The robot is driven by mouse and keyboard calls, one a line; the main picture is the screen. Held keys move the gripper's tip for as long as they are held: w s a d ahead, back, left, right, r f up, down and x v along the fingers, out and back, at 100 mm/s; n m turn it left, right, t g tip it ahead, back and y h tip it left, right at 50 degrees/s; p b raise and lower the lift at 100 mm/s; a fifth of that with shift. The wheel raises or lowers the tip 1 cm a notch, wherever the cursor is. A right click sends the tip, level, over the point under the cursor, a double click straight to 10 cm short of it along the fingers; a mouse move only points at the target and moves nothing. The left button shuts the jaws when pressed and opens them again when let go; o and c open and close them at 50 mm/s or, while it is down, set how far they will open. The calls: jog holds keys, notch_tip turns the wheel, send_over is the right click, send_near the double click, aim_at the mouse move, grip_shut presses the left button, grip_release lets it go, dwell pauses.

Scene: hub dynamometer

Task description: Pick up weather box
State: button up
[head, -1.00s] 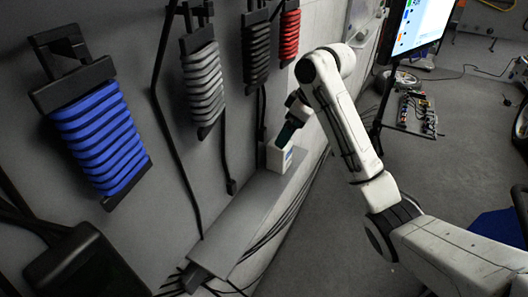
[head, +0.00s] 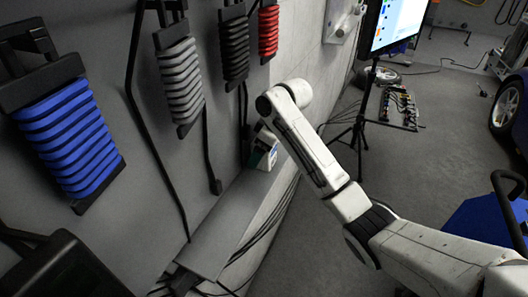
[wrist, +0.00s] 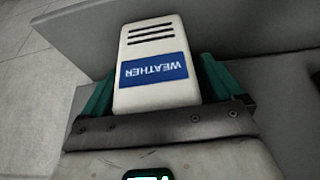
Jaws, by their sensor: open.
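The weather box (wrist: 151,94) is white with a blue WEATHER label, upside down in the wrist view, and dark vent slots. It stands on the grey ledge along the wall; the head view shows it small (head: 264,157), partly hidden by my arm. My gripper (wrist: 160,80) is open, with one green finger on either side of the box. The right finger looks very close to the box's side; I cannot tell whether either finger touches it. In the head view, my gripper is mostly hidden.
The grey ledge (head: 218,225) runs along the wall, with black cables below it. Blue (head: 73,135), grey (head: 180,82), black (head: 234,50) and red (head: 268,30) coiled cords hang on the wall above. A monitor (head: 399,22) on a stand and open floor lie to the right.

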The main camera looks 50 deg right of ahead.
jog(key=shift+c, duration=0.4)
jog(key=c, duration=1.2)
jog(key=shift+r, duration=0.1)
